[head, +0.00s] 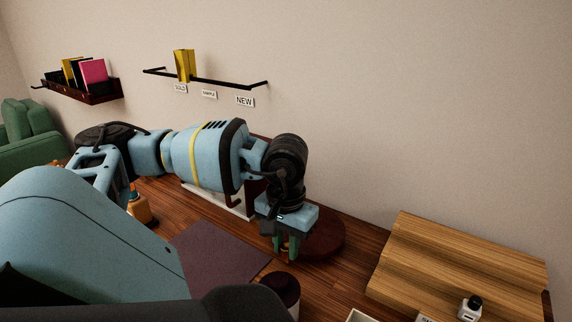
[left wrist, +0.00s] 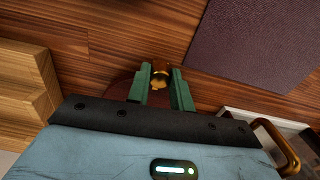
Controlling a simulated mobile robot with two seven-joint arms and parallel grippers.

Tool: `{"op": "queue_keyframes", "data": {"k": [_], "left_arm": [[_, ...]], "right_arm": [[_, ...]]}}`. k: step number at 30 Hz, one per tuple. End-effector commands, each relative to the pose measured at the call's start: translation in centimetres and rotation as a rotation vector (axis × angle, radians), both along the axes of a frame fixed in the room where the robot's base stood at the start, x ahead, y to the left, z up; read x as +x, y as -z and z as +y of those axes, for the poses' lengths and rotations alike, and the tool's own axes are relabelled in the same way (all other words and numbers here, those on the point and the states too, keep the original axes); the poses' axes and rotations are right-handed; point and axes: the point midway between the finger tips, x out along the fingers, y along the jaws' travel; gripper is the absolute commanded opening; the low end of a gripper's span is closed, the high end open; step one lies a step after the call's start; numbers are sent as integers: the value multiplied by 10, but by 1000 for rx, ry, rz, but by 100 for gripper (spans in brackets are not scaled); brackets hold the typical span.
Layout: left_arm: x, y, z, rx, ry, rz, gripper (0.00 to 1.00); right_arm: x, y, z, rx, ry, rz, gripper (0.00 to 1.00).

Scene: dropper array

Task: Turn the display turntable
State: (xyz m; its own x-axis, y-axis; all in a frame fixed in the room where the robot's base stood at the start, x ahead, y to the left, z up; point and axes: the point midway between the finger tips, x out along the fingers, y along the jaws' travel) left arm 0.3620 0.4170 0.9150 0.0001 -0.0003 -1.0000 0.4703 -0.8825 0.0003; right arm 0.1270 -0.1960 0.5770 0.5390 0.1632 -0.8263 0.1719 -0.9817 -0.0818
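The display turntable (head: 325,240) is a dark reddish-brown round disc on the wooden table, partly hidden behind my left gripper. Its edge also shows in the left wrist view (left wrist: 118,88). My left gripper (head: 286,247) points down over the disc's left part. Its two green fingers (left wrist: 162,82) stand apart, one on each side of a small brass-coloured piece (left wrist: 160,74). I cannot tell whether they touch or grip that piece. My right gripper is not in view.
A stepped wooden stand (head: 440,260) with a small white bottle (head: 470,306) is at the right. A purple mat (head: 215,262) lies left of the turntable. A dark round container (head: 283,288) stands in front. Wall shelves (head: 215,79) hang behind.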

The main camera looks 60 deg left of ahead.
Motion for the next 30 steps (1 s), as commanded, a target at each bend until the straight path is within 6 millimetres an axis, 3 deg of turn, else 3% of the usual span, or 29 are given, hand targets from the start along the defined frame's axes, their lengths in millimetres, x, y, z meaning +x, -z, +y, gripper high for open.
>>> {"op": "queue_keyframes", "data": {"k": [1,5,16,30], "left_arm": [[0,-1,0,0,-1,-1,28],[0,0,0,0,-1,-1,43],[1,-7,0,1,-1,-2,43],[1,-72,0,-2,-2,-3,43]], "right_arm": [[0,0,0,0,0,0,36],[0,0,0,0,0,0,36],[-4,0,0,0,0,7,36],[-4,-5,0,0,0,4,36]]}}
